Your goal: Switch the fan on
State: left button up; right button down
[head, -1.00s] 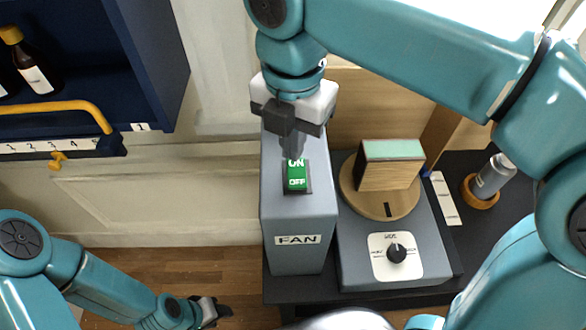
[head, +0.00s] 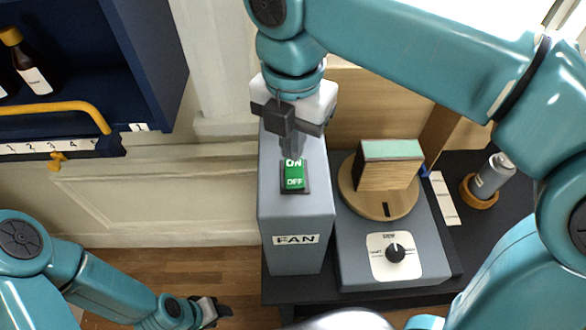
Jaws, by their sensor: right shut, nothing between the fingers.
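The fan box (head: 296,222) is a tall grey housing with a FAN label on its front. A green rocker switch (head: 294,179) sits on its top face, marked ON at the far end and OFF at the near end. My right gripper (head: 291,152) is shut and empty, pointing down at the ON end. Its fingertips hide part of the ON end; I cannot tell for certain whether they touch it. My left gripper (head: 217,311) is low at the lower left, over the wooden floor, far from the switch; its jaws are too small to read.
Right of the fan box stands a grey unit with a black knob (head: 395,253) and a round wooden turntable (head: 352,196) bearing a block (head: 388,165). A silver cylinder (head: 493,177) stands in a wooden ring. A navy cabinet (head: 150,60) with a yellow handle (head: 60,108) is at left.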

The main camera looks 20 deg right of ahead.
jog(key=shift+s+d, duration=0.1)
jog(key=shift+s, duration=0.05)
jog(key=shift+f, duration=0.1)
jog(key=shift+f, duration=0.15)
jog(key=shift+f+b, duration=0.2)
jog(key=shift+b, duration=0.15)
jog(key=shift+f+b, duration=0.4)
jog(key=shift+f, duration=0.15)
dwell(0.4)
notch_tip(320, 180, up, 7)
jog(key=p, duration=0.7)
jog(key=shift+r, duration=0.1)
